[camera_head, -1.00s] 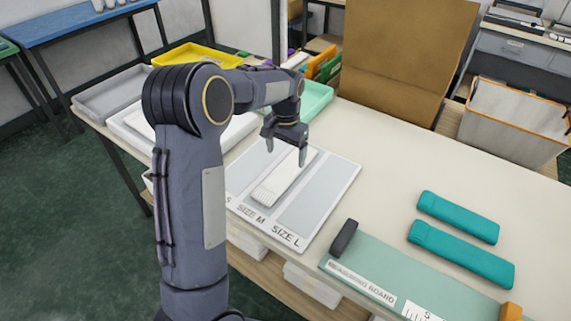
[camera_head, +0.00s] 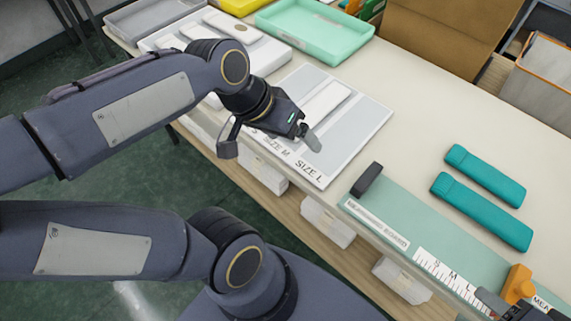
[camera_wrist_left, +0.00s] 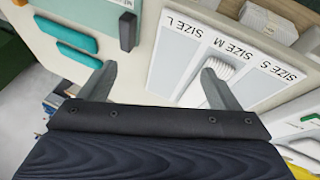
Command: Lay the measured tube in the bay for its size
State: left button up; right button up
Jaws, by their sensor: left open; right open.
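The size board (camera_head: 372,125) lies on the table with bays marked S, M and L. A flat white ribbed tube (camera_head: 326,101) lies in the SIZE M bay. In the left wrist view the tube (camera_wrist_left: 223,71) is partly hidden by a finger. My left gripper (camera_head: 270,143) is open and empty, above the board's labelled near edge; its fingers (camera_wrist_left: 158,84) are spread in the wrist view. My right gripper (camera_head: 525,309) is only partly in view at the bottom right, by the orange slider (camera_head: 518,284) of the measuring board (camera_head: 405,215).
Two teal tubes (camera_head: 480,211) lie on the table beyond the measuring board. A mint tray (camera_head: 315,32) and a white tray with pale items stand at the back left. A dark block (camera_head: 366,179) sits at the measuring board's left end.

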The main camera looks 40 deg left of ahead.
pick_arm(q)
jog(key=s+d+f+t, duration=0.1)
jog(key=s+d+f, duration=0.2)
jog(key=s, duration=0.2)
jog(key=shift+n, duration=0.3)
